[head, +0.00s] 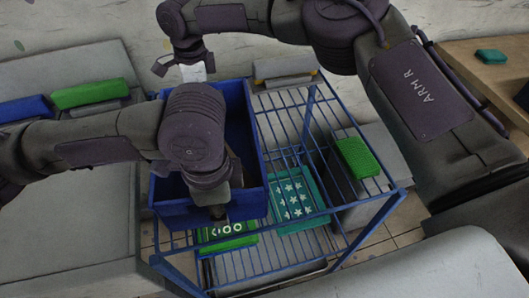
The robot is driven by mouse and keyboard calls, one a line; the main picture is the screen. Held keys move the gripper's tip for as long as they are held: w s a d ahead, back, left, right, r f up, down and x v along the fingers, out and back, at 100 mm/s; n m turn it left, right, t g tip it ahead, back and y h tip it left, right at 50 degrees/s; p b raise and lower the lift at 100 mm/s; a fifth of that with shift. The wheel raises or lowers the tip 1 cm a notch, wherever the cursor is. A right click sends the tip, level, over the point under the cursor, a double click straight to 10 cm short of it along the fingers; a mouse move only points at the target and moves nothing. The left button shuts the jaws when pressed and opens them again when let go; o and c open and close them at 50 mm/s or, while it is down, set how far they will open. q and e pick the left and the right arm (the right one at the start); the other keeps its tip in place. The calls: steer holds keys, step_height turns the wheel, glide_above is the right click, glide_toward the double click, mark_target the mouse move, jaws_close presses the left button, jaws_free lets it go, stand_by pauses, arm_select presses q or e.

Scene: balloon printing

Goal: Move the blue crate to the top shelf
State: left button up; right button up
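The blue crate (175,216) is at the left part of a blue wire rack (345,238), seen from above. It looks level, but I cannot tell whether it rests on the wires or is held just above them. My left arm crosses over the crate, and its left gripper (218,212) points down at the crate's near wall; its fingers are mostly hidden. My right arm reaches across the top, and its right gripper (186,68) is at the crate's far end with its fingers spread apart. The arms hide much of the crate's inside.
A teal box with white stars (292,198) and a green patterned box (228,234) show through the wires. A green block (357,157) is on the right side. Green (90,93) and blue (25,109) blocks lie on grey surfaces at left. A wooden table is at far right.

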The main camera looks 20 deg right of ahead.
arm_select(q)
step_height(320, 180, up, 12)
steer(key=shift+f, duration=0.15)
arm_select(e)
step_height(320, 180, up, 12)
steer(key=shift+f, duration=0.1)
stand_by(0.4)
stand_by(0.4)
